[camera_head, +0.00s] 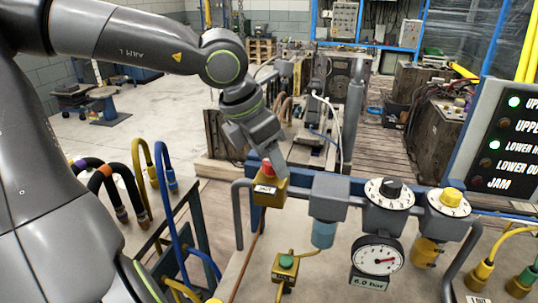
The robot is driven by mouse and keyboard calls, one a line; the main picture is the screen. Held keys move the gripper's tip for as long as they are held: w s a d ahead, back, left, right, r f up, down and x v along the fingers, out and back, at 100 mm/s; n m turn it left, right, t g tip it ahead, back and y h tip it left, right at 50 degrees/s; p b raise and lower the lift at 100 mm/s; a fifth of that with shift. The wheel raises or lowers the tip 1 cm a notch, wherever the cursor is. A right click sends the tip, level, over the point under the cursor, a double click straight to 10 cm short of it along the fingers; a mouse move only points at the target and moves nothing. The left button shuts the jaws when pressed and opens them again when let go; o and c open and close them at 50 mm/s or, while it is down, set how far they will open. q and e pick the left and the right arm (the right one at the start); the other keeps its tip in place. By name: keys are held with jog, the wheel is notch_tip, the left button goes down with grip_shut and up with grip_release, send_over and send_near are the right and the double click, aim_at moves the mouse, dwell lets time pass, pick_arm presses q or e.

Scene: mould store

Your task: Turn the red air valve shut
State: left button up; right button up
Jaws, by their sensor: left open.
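The red air valve (268,171) is a small red knob on top of a yellow block (268,192) at the left end of the grey pipe assembly. My left gripper (270,158) reaches down from above, its fingers right at the red knob. It is open, and the fingers partly cover the knob. I cannot tell whether they touch it. My right gripper is not in view.
Right of the valve sit a grey block (328,193), a black knob dial (390,190) and a yellow knob dial (449,200). A yellow box with a green button (286,265) is below. Coloured hoses (165,185) stand at left. A lit sign panel (508,140) is at right.

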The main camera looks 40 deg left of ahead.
pick_arm(q)
jog(key=c, duration=1)
